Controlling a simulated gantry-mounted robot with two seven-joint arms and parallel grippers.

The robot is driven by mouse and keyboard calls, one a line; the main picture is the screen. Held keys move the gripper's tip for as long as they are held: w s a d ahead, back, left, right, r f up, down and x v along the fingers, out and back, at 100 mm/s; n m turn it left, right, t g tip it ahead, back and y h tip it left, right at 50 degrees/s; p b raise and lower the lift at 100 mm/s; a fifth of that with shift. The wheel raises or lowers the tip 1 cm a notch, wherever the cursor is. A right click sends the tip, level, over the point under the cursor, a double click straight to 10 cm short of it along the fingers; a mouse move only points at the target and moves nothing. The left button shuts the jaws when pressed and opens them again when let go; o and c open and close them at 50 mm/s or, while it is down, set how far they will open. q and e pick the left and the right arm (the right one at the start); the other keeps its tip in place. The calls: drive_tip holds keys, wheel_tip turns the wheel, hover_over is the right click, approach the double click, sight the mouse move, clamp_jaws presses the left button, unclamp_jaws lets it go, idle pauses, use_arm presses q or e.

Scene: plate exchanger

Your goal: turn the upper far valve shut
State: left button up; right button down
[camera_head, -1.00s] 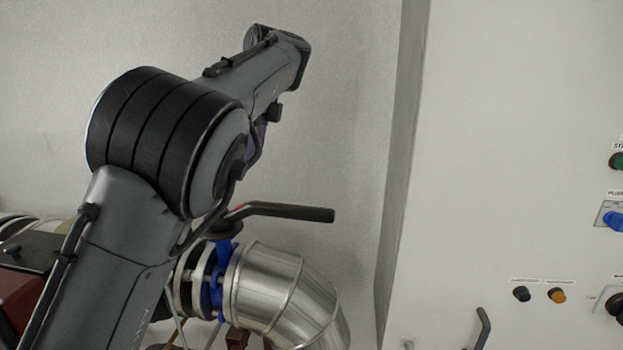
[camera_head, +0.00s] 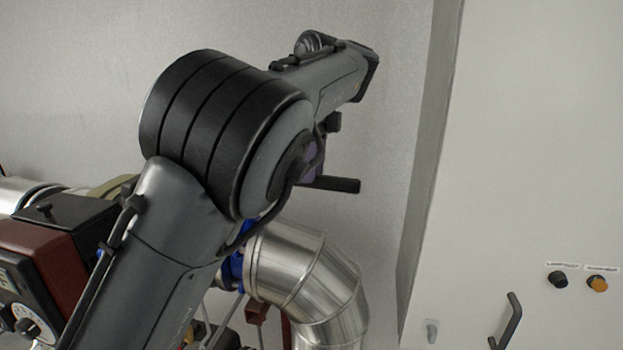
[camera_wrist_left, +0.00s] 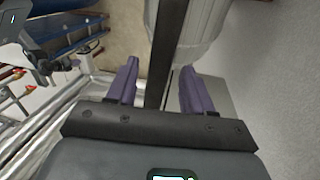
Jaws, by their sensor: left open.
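The valve's black lever handle (camera_head: 338,184) sticks out to the right from behind my left arm in the head view. Its pivot end is hidden. A blue piece of the valve (camera_head: 236,268) shows below, beside the silver pipe elbow. My left gripper (camera_head: 313,163) is mostly hidden behind my arm there; a bit of purple finger shows just above the lever. In the left wrist view my left gripper (camera_wrist_left: 160,90) is open. A dark bar, which looks like the lever (camera_wrist_left: 166,45), passes between its two purple fingers, with gaps on both sides. My right gripper is not in view.
The silver pipe elbow (camera_head: 305,275) bends down under the lever. A white cabinet (camera_head: 530,150) with knobs and a black handle stands at the right. A red-brown and black control unit (camera_head: 45,265) is at lower left. Blank wall lies behind.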

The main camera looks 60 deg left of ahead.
use_arm(q)
drive_tip(key=shift+s+d+f, duration=0.1)
drive_tip(key=shift+f, duration=0.4)
clamp_jaws()
